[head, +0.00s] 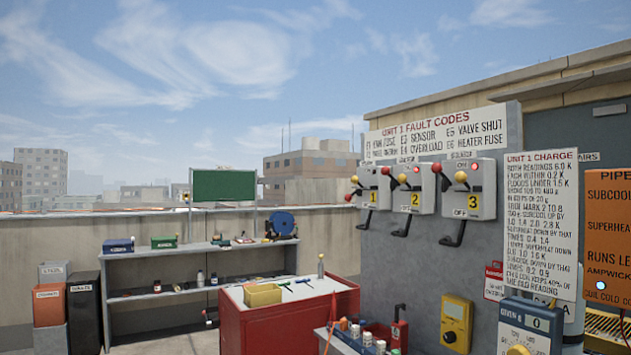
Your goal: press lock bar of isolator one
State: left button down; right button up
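Isolator one (373,187) is a grey box with a yellow "1" label, the leftmost of three isolators on the grey panel at right. A red knob and a yellow knob stick out at its left side, and a black bar hangs below it, slanting down to the left. I cannot tell for sure which part is its lock bar. Isolator two (413,189) and isolator three (474,190) are similar boxes to its right, each with a black bar below. Neither of my grippers is in view.
A red cabinet (275,328) with a yellow bin (262,294) stands in front and left of the panel (415,255). A grey shelf unit (165,258) is along the back wall. A cart with bottles and a blue meter (528,325) stand low at right.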

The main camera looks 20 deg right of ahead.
aim_at(354, 179)
jog(key=i+j+u, duration=0.15)
jog(key=i, duration=0.4)
jog(key=i+j+u, duration=0.1)
jog(key=i, duration=0.4)
jog(key=i+j+z, duration=0.1)
jog(key=i+z, duration=0.25)
jog(key=i+j+z, duration=0.25)
jog(key=i+z, duration=0.15)
jog(key=i, duration=0.15)
jog(key=i+j+z, duration=0.1)
jog(key=i+z, duration=0.15)
jog(key=z, duration=0.25)
jog(key=i+j+z, duration=0.15)
jog(key=z, duration=0.35)
jog(key=i+j+z, duration=0.15)
jog(key=j+z, duration=0.2)
jog(key=z, duration=0.15)
jog(key=i+j+z, duration=0.1)
jog(key=j+z, duration=0.2)
jog(key=z, duration=0.2)
jog(key=i+j+z, duration=0.1)
jog(key=j+z, duration=0.7)
jog(key=i+j+z, duration=0.1)
jog(key=j+z, duration=0.3)
jog(key=l, duration=0.1)
